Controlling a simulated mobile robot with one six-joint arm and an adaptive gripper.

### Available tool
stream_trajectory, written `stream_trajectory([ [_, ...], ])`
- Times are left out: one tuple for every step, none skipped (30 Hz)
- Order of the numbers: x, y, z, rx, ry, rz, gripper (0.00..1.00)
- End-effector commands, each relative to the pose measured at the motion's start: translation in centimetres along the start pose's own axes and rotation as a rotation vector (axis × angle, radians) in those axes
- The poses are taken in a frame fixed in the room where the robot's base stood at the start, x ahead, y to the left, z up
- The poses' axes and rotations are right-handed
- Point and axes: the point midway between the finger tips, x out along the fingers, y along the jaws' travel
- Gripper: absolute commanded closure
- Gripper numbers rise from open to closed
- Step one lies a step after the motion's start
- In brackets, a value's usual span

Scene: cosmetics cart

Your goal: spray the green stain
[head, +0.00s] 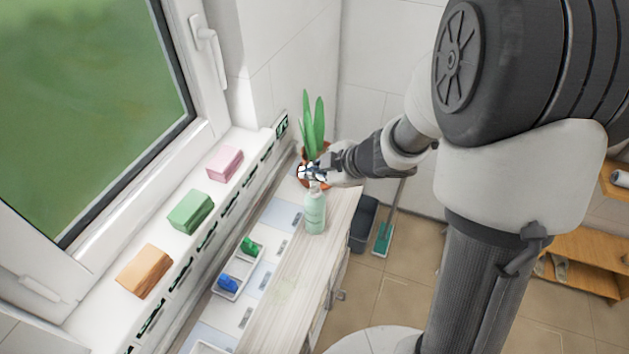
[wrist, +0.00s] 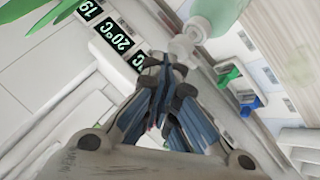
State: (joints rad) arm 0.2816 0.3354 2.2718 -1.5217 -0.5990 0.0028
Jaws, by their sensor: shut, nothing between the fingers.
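A pale green bottle (head: 315,212) with a white top stands upright on the light wooden counter (head: 322,245). It also shows at the top of the wrist view (wrist: 215,14), with its white spray head (wrist: 184,46) near my fingertips. My gripper (head: 312,173) is at the height of the bottle's top. In the wrist view my gripper (wrist: 166,64) has its fingers together with nothing between them; I cannot tell whether they touch the spray head. A faint greenish patch, the stain (head: 284,290), shows on the counter nearer the front.
A potted plant (head: 312,125) stands behind my gripper. Small trays with a green piece (head: 250,246) and a blue piece (head: 228,284) lie left of the counter strip. Pink (head: 225,163), green (head: 190,211) and orange (head: 144,270) blocks sit on the windowsill.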

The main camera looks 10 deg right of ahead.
Motion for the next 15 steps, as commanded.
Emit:
stream_trajectory([
  [0.0,0.0,0.0,0.0,0.0,0.0,1.0],
  [0.0,0.0,0.0,0.0,0.0,0.0,1.0],
  [0.0,0.0,0.0,0.0,0.0,0.0,1.0],
  [0.0,0.0,0.0,0.0,0.0,0.0,1.0],
  [0.0,0.0,0.0,0.0,0.0,0.0,1.0],
  [0.0,-0.01,0.0,0.0,0.0,0.0,1.0],
  [0.02,-0.02,0.01,0.0,0.0,0.0,1.0],
  [0.05,-0.04,0.03,0.0,0.0,0.0,1.0],
  [0.11,-0.09,0.08,0.0,0.0,0.0,1.0],
  [0.17,-0.14,0.13,0.0,0.0,-0.001,1.0],
  [0.25,-0.21,0.18,0.0,0.0,-0.001,1.0],
  [0.37,-0.3,0.27,0.0,0.0,-0.001,1.0],
  [0.45,-0.37,0.33,0.0,0.0,-0.002,1.0],
  [0.53,-0.43,0.39,0.0,0.0,-0.002,1.0],
  [0.62,-0.49,0.45,0.001,0.0,-0.001,1.0],
])
